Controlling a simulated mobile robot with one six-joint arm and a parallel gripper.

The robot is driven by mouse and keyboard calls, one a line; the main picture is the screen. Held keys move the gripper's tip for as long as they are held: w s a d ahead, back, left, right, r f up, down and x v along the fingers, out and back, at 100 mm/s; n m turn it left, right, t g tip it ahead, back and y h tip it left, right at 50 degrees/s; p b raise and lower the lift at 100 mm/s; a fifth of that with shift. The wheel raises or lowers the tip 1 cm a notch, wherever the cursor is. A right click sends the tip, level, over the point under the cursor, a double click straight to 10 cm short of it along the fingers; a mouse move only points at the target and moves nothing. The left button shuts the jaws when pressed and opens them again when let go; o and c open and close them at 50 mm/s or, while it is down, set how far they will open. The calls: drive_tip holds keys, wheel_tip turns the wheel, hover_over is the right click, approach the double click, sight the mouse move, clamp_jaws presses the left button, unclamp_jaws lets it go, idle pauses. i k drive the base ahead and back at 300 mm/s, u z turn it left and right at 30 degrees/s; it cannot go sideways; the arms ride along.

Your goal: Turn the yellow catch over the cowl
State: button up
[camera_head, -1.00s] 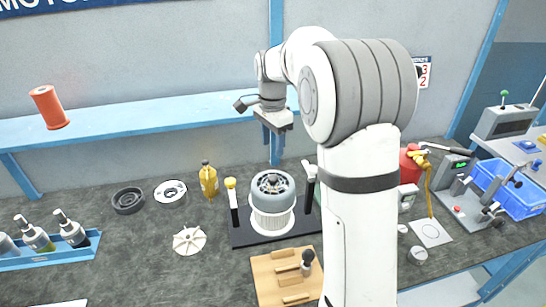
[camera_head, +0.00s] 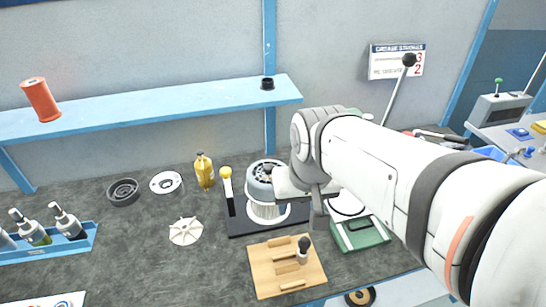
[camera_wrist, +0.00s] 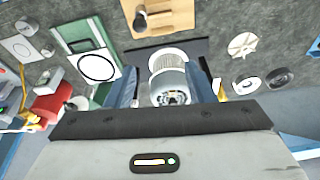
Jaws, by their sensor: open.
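The cowl (camera_head: 259,171) is a grey round cover on a white ribbed drum (camera_head: 268,211), standing on a black plate (camera_head: 243,227). My gripper (camera_head: 305,198) is at the right of the cowl and hides part of it and the right side of the plate. In the wrist view my gripper (camera_wrist: 163,72) is open, with the cowl (camera_wrist: 168,88) showing between its blue fingers. Nothing is held.
A wooden tool board (camera_head: 258,278) lies in front of the plate, and a green case (camera_head: 362,238) lies to the right. A yellow bottle (camera_head: 205,171) and a white fan wheel (camera_head: 185,231) are left of the catch. A blue shelf (camera_head: 160,98) runs behind.

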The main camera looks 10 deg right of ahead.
sight(225, 172)
drive_tip(key=u, duration=0.45)
drive_tip(key=k, duration=1.25)
drive_tip(key=u, duration=0.9)
drive_tip(key=i, duration=1.15)
drive_tip(key=z, duration=0.3)
